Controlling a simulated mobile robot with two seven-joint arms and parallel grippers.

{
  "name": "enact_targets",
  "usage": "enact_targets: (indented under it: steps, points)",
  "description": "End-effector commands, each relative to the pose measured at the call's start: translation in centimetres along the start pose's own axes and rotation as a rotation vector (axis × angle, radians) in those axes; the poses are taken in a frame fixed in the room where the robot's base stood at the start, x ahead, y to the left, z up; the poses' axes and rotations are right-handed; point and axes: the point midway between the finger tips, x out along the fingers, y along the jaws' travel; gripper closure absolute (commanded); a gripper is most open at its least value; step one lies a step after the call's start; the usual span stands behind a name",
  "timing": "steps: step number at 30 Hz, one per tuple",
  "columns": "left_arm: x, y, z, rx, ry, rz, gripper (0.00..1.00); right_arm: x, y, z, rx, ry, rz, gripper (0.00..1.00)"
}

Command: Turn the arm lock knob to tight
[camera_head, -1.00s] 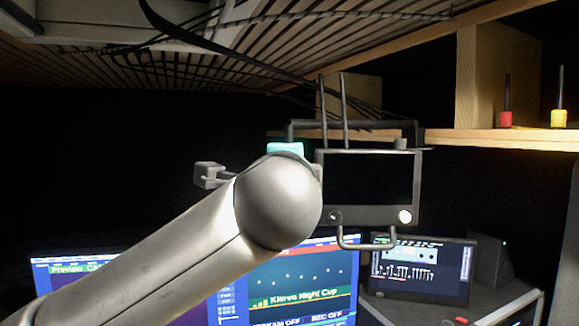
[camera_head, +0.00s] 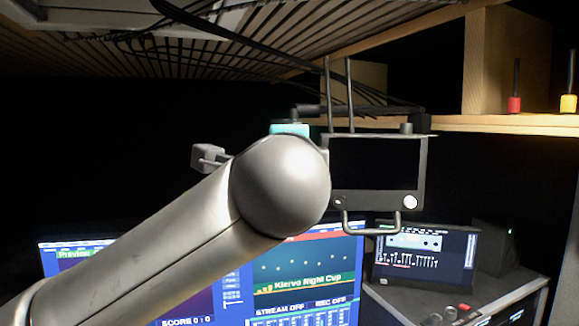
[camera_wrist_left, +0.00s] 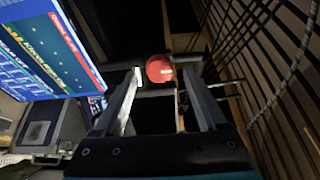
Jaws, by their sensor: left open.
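The arm lock knob (camera_wrist_left: 159,68) shows in the left wrist view as a round red cap with small pale marks too small to read. It sits on a dark arm. My left gripper (camera_wrist_left: 162,78) is open, with one finger on each side of the knob. The left finger looks close to its edge; I cannot tell whether either finger touches it. In the head view my left arm hides the knob and most of my gripper, beside a small dark monitor on a bracket (camera_head: 375,175). My right gripper is not in view.
Large lit screens (camera_head: 300,275) stand below my arm. A smaller screen (camera_head: 425,260) sits on a desk at lower right. A wooden shelf (camera_head: 490,122) holds a red and a yellow item. Cables hang under the slatted ceiling (camera_head: 250,50).

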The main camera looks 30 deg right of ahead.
Motion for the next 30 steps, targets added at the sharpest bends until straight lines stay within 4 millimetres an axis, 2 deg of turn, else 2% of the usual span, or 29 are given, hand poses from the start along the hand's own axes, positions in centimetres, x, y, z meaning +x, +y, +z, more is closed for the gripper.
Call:
enact_targets:
  steps: [18, 24, 30]
  points:
    - [-11.3, 0.1, -0.1, 0.003, 0.004, -0.003, 0.26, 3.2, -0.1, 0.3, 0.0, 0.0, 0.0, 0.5]
    - [-13.0, 0.1, 0.0, 0.002, 0.001, -0.001, 0.26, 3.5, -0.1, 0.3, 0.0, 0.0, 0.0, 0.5]
    - [-13.3, 0.0, 0.0, 0.002, 0.0, 0.001, 0.26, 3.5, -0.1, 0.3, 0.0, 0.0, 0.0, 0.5]
